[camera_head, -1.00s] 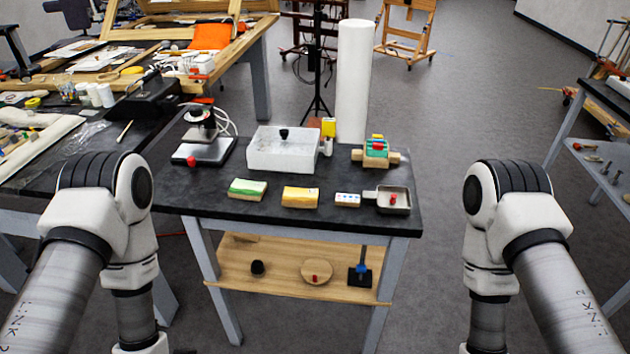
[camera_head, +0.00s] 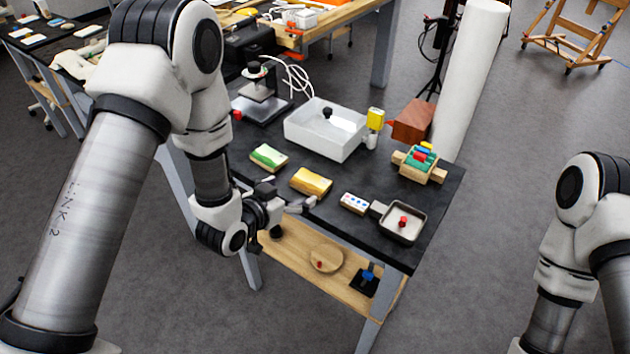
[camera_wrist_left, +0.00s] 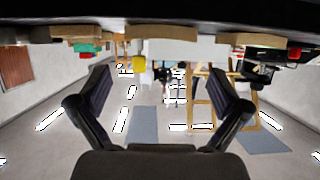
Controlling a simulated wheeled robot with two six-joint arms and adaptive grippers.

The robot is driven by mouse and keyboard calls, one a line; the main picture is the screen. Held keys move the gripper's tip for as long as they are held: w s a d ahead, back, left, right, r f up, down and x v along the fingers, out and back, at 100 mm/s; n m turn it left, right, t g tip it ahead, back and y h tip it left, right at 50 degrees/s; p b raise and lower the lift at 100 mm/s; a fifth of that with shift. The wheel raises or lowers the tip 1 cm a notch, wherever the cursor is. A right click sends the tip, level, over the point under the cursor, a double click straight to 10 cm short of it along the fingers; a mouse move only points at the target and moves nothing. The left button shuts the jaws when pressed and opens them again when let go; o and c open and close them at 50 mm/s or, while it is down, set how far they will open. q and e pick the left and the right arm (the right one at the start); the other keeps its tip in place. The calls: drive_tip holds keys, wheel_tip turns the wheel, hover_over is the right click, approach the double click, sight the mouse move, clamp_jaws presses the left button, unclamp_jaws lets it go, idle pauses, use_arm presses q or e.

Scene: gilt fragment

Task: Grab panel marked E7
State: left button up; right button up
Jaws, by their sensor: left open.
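No E7 mark is legible in either view. Small panel-like blocks lie along the table's front: a green-topped one (camera_head: 268,157), a yellow-topped one (camera_head: 311,182) and a small pale one with coloured dots (camera_head: 354,203). My left gripper (camera_head: 302,205) is at the table's front edge, just in front of the yellow-topped block and apart from it. In the left wrist view its fingers (camera_wrist_left: 160,98) are spread with nothing between them. That view is upside down, with block edges along the top. My right gripper is out of view; only right arm links show.
The dark table (camera_head: 281,205) also carries a white box (camera_head: 309,139), a metal pan with a red knob (camera_head: 418,219), a rack of coloured pieces (camera_head: 420,164) and a stand device (camera_head: 262,95). A wooden shelf (camera_head: 293,259) is below. Open floor lies to the right.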

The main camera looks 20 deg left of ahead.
sight(310, 182)
use_arm(q)
drive_tip(key=x, duration=0.2)
drive_tip(key=p+x, duration=0.1)
drive_tip(key=x, duration=0.4)
drive_tip(key=shift+s+f+p, duration=0.1)
drive_tip(key=shift+f+p, duration=0.2)
drive_tip(key=shift+p, duration=0.1)
drive_tip(key=shift+w+f, duration=0.15)
drive_tip(key=shift+w, duration=0.05)
drive_tip(key=shift+a, duration=0.1)
drive_tip(key=c, duration=0.8)
drive_tip(key=shift+c, duration=0.2)
